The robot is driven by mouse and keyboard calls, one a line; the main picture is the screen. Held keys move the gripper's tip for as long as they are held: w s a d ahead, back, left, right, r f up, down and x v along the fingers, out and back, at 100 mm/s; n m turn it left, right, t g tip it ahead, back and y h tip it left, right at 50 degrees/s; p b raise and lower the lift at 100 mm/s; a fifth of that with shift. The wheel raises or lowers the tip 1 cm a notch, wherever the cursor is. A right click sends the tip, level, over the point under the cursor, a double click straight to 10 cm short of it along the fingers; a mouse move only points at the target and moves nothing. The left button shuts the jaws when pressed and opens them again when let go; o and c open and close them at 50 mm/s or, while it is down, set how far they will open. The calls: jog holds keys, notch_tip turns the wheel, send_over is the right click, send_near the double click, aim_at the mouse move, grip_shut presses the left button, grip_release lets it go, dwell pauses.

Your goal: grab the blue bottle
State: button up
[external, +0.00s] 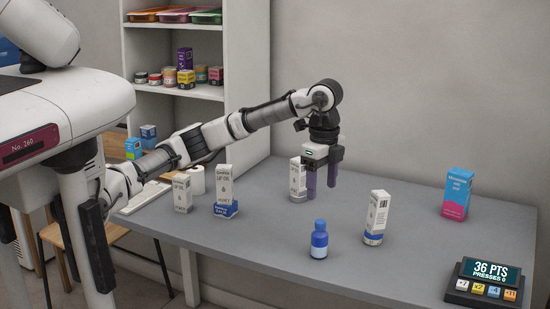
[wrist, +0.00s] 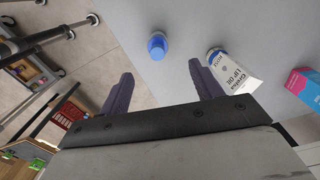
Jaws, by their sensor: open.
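The blue bottle (external: 319,240) stands upright on the grey counter, near its front edge. It has a blue cap and a pale label. My gripper (external: 321,190) is open and points down above the counter, higher than the bottle and behind it. It is empty and apart from the bottle. In the wrist view the bottle (wrist: 157,46) shows from above, beyond the fingertips and between their directions. The two dark purple fingers (wrist: 160,80) are spread wide with nothing between them.
A white lip oil box (external: 376,217) stands right of the bottle. Another white box (external: 297,180) is close behind my gripper, and more boxes (external: 225,191) stand left. A pink and blue box (external: 457,193) and a points display (external: 486,283) are at the right. The counter around the bottle is clear.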

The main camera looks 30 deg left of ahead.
aim_at(320, 222)
notch_tip(320, 222, down, 8)
jog(key=shift+r+p, duration=0.15)
jog(key=shift+p, duration=0.15)
jog(key=shift+s+d+f+p, duration=0.1)
jog(key=shift+f+p, duration=0.1)
jog(key=shift+f, duration=0.65)
jog(key=shift+s+a+f+p, duration=0.15)
jog(key=shift+f+p, duration=0.1)
jog(key=shift+f, duration=0.65)
jog(key=shift+s+d+f+p, duration=0.1)
jog(key=shift+d+f+p, duration=0.1)
jog(key=shift+f, duration=0.65)
jog(key=c, duration=1.1)
